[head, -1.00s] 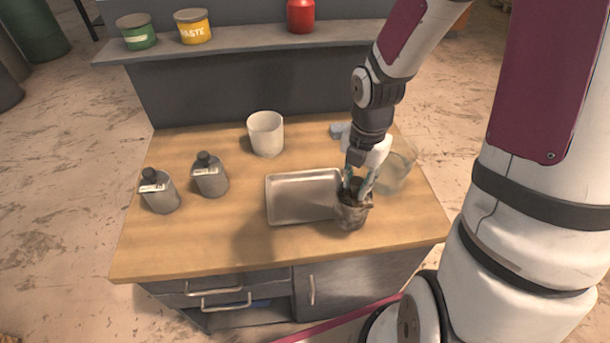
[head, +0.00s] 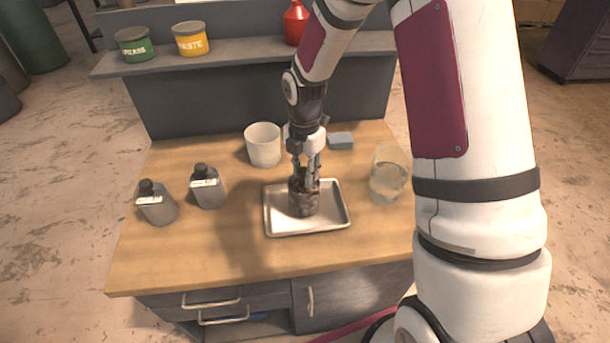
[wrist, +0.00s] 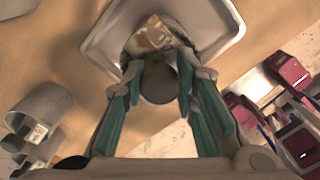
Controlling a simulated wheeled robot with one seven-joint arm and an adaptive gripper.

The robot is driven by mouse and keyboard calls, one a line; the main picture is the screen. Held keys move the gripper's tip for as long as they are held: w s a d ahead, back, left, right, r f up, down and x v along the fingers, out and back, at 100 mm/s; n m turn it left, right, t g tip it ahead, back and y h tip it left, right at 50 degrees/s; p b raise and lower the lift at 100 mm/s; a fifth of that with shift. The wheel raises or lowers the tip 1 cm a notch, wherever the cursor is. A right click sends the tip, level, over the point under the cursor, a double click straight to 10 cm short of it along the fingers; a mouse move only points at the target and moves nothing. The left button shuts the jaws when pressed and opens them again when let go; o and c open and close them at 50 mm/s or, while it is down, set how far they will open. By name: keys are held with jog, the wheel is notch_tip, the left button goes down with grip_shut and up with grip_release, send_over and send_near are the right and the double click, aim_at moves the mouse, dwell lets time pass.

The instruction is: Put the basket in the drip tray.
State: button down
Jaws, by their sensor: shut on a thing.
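The basket (head: 304,198) is a small dark, mottled container, upright over the middle of the drip tray. My gripper (head: 306,172) points down and is shut on the basket's top part. The drip tray (head: 335,222) is a shallow silver rectangular tray on the wooden worktop. I cannot tell whether the basket touches the tray's floor or hangs just above it. In the wrist view the basket (wrist: 160,38) shows beyond the fingers (wrist: 160,85), with the tray (wrist: 215,20) around it. A round grey part between the fingers hides some of the basket.
A white beaker (head: 263,146) stands behind the tray, and a glass jar (head: 388,180) stands to its right. A grey-blue block (head: 340,141) lies at the back. Two grey bottles (head: 207,187) (head: 156,203) stand on the left. The worktop's front strip is clear.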

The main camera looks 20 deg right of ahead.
jog(key=shift+f, duration=0.9)
jog(key=c, duration=1.3)
grip_release()
jog(key=shift+f, duration=0.1)
